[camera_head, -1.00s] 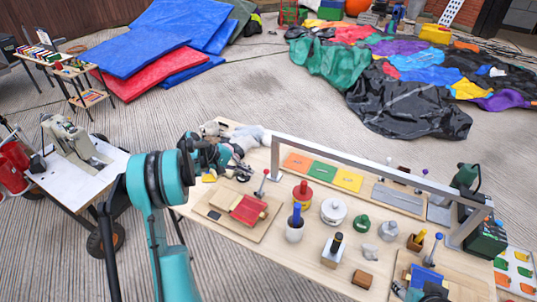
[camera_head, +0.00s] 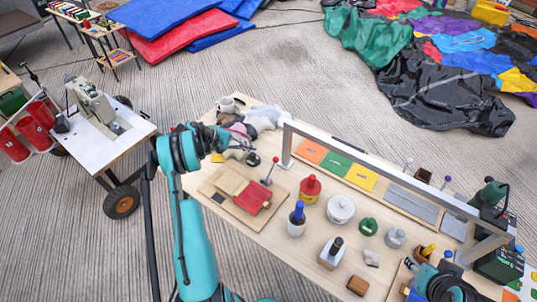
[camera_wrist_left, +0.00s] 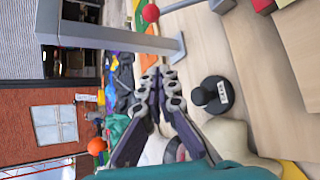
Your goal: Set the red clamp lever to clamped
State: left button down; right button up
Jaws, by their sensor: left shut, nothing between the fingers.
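The red clamp (camera_head: 252,196) sits on a wooden board (camera_head: 222,204) on the table's left part. Its lever (camera_head: 269,173) stands raised, leaning slightly right, with a red ball knob (camera_head: 275,160) on top. In the left wrist view a red ball knob (camera_wrist_left: 150,13) shows at the top edge, apart from the fingers. My left gripper (camera_head: 247,155) is left of the knob, low over the table. Its fingers (camera_wrist_left: 160,76) are shut and empty. My right gripper is at the lower right, mostly hidden behind its teal wrist (camera_head: 442,284); its fingers cannot be made out.
A grey metal frame (camera_head: 380,168) spans the table beyond the clamp. A black knobbed piece (camera_wrist_left: 212,95) lies beside the left fingers.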

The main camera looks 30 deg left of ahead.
pick_arm(q)
jog(key=b+x, duration=0.1)
jog(key=x, duration=0.9)
jog(key=shift+w+d+f+b, duration=0.15)
jog(key=shift+d+b, duration=0.1)
jog(key=shift+b, duration=0.15)
jog(key=s+r, duration=0.1)
jog(key=s+d+r, duration=0.1)
jog(key=s, duration=0.1)
jog(key=shift+s+d+r, duration=0.1)
jog(key=shift+s+r, duration=0.05)
jog(key=shift+r, duration=0.1)
